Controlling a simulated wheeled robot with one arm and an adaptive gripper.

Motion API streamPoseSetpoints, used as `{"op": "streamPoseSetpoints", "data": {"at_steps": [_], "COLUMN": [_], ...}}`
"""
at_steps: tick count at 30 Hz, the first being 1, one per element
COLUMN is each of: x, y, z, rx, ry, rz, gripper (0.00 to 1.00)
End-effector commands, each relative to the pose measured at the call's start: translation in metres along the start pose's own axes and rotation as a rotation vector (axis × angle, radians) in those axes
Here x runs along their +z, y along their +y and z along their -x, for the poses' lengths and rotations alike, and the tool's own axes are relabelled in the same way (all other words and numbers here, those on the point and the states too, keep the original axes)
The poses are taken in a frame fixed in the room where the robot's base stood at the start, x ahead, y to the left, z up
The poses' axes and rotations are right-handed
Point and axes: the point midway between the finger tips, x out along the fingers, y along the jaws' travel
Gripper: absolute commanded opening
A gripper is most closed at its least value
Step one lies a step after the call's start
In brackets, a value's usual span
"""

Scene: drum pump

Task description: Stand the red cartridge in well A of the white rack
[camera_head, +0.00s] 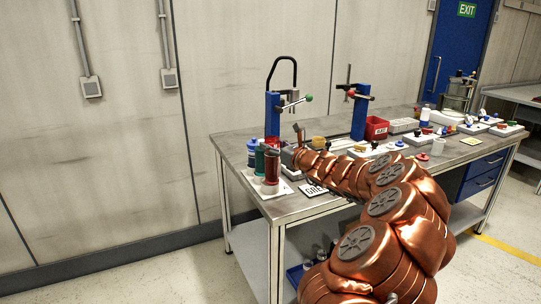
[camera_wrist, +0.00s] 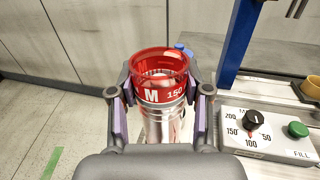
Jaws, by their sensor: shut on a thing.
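In the wrist view, my gripper (camera_wrist: 158,94) is shut around an upright cylinder, with one finger on each side. This red cartridge (camera_wrist: 161,95) has a clear red open top, a red band marked "M 150" and a shiny metal body. Its lower end is hidden by my gripper's palm. My gripper is hard to make out there.
A dial box (camera_wrist: 254,133) marked "FILL" lies right of my gripper. A blue post (camera_wrist: 238,38) rises behind it. A green cylinder (camera_head: 259,160) and a blue-topped bottle (camera_head: 252,147) stand close by. A red bin (camera_head: 376,128) and several white boxes occupy the table farther right.

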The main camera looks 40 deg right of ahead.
Motion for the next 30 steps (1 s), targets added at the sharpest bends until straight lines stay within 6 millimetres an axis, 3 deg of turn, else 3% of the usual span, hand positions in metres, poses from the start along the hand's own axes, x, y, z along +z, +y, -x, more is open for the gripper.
{"op": "streamPoseSetpoints", "data": {"at_steps": [4, 13, 28, 29, 30], "x": [-0.001, -0.034, -0.040, -0.039, -0.039], "y": [0.001, 0.000, 0.000, 0.000, 0.000], "z": [-0.011, -0.009, -0.009, -0.009, -0.009], "rx": [0.001, 0.000, 0.000, 0.000, 0.000], "ry": [0.000, 0.000, -0.002, -0.001, -0.001], "rz": [0.001, -0.004, -0.001, -0.001, 0.000], "gripper": [0.00, 0.00, 0.00, 0.51, 0.55]}}
